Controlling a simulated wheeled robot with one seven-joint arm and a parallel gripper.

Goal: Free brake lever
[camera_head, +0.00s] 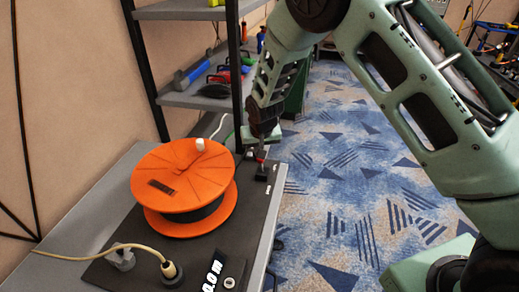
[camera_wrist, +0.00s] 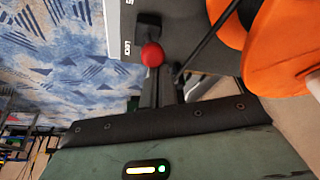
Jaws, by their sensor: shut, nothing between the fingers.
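An orange cable reel (camera_head: 185,170) with a white knob (camera_head: 200,145) on its top disc sits on a dark mat on the grey table. To its right is a small black brake base (camera_head: 261,176) with a red-knobbed lever (camera_head: 260,157). The red ball (camera_wrist: 152,55) shows clearly in the wrist view, with the black base (camera_wrist: 148,24) beyond it. My gripper (camera_head: 262,143) points down just above the lever. In the wrist view its fingers (camera_wrist: 162,88) are together and lie close to the red ball. I cannot tell whether they touch it.
A shelf (camera_head: 205,90) with tools stands behind the table. A grey plug (camera_head: 122,258) and a pale cable with a plug end (camera_head: 170,270) lie at the mat's front. The patterned carpet (camera_head: 345,170) to the right is clear.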

